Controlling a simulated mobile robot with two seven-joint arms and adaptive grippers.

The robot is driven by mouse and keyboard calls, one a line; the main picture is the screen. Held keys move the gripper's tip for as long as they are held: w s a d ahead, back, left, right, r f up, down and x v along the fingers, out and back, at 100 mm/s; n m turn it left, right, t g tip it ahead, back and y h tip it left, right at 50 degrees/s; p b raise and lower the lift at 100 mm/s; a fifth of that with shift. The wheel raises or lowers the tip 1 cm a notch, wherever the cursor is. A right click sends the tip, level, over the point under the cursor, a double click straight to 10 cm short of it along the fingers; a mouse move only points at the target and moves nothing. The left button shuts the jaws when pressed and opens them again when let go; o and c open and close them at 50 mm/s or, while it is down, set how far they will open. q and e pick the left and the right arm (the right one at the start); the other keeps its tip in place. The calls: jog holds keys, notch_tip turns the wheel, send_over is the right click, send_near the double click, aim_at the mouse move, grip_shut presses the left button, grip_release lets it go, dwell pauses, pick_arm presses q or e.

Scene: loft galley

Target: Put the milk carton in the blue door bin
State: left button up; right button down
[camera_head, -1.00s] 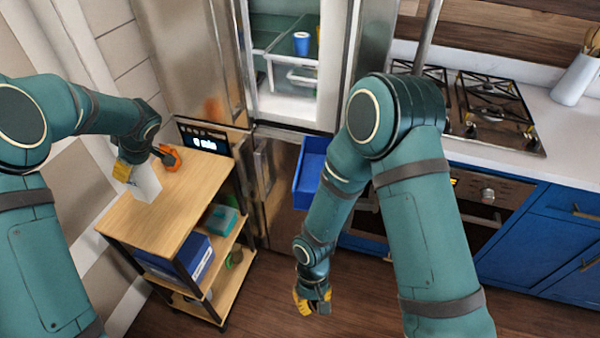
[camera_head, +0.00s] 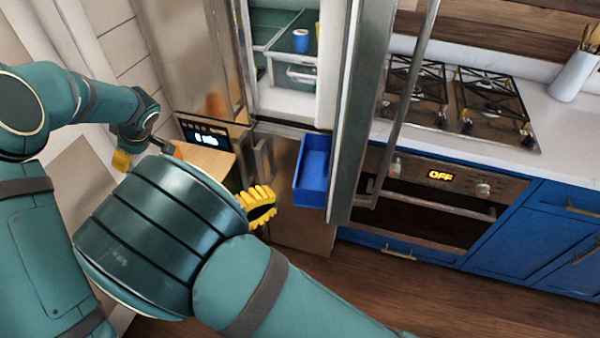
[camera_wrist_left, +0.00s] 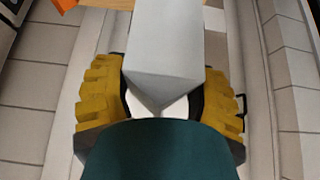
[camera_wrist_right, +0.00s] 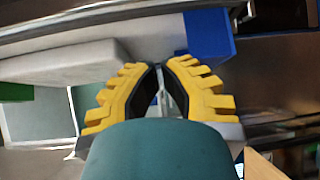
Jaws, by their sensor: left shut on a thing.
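The milk carton is a white block in the left wrist view (camera_wrist_left: 165,50), between the yellow fingers of my left gripper (camera_wrist_left: 162,92), which is shut on it. In the head view my left gripper (camera_head: 122,160) is over the left side, by the wooden cart; the carton is hidden there behind my right arm. The blue door bin (camera_head: 314,194) is an open-topped tray by the open fridge door, and looks empty. My right gripper (camera_head: 258,206) is just left of the bin, apart from it, with its fingers close together and nothing visibly held. A blue part, likely the bin, shows in the right wrist view (camera_wrist_right: 208,35).
The open fridge door (camera_head: 357,110) stands right of the bin. A blue cup (camera_head: 301,40) stands inside the fridge. The wooden cart top (camera_head: 207,160) is mostly covered by my right arm. The stove (camera_head: 465,105) and oven are to the right.

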pick_arm(q)
jog(key=shift+r, duration=0.1)
jog(key=shift+r+p, duration=0.45)
jog(key=shift+r, duration=0.2)
pick_arm(e)
jog(key=w+d+r, duration=0.1)
jog(key=w+d, duration=0.3)
jog(key=d, duration=0.7)
jog(key=shift+w+d+r+t, duration=0.15)
jog(key=shift+r+t, duration=0.15)
jog(key=shift+t, duration=0.1)
